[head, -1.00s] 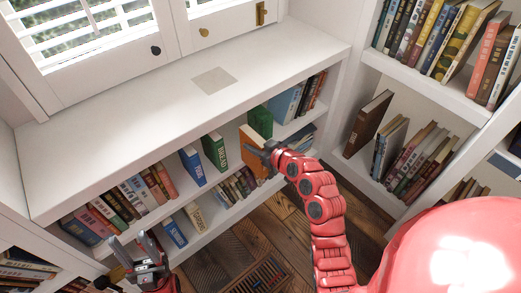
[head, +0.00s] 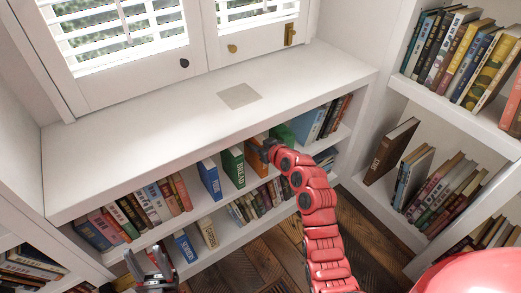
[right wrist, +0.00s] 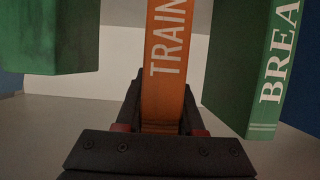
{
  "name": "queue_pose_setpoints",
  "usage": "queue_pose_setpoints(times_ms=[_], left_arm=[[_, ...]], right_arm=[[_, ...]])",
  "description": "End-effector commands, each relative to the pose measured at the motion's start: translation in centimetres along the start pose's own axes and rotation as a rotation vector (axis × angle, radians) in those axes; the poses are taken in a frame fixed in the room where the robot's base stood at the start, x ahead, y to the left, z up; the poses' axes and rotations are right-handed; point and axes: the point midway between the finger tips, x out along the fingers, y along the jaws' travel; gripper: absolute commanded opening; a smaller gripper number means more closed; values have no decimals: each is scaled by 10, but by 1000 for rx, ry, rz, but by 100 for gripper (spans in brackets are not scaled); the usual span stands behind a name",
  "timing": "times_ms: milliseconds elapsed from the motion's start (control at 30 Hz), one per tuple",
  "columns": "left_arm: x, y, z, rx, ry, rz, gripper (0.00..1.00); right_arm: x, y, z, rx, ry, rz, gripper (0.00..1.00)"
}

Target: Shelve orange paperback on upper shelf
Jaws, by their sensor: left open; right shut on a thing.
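The orange paperback (head: 257,147), its spine lettered TRAIN, stands upright inside the upper shelf (head: 204,208) in the head view. It stands between a green BREAD book (head: 233,166) and another green book (head: 285,133). My right gripper (head: 266,150) is shut on its spine and hides part of it. My left gripper (head: 150,266) is open and empty at the lower left.
A blue book (head: 210,179) stands left of the BREAD book. Several books fill the shelf's left end, and more stand on the lower shelf (head: 214,246). The white cabinet top (head: 150,130) overhangs the bay. A bookcase (head: 455,110) stands at right.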

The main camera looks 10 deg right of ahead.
Motion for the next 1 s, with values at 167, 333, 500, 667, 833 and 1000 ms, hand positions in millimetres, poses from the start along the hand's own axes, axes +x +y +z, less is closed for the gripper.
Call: queue_pose_setpoints(times_ms=[167,333,500,667,833,1000], left_arm=[[-2,0,0,0,0,0,50],[-3,0,0,0,0,0,50],[-2,0,0,0,0,0,50],[-4,0,0,0,0,0,50],[-7,0,1,0,0,0,50],[-8,0,1,0,0,0,50]], right_arm=[[7,0,-4,-1,2,0,0],[8,-1,-4,0,0,0,0],[8,-1,-4,0,0,-1,0],[9,-1,-3,0,0,-1,0],[10,0,0,0,0,-1,0],[10,0,0,0,0,-1,48]])
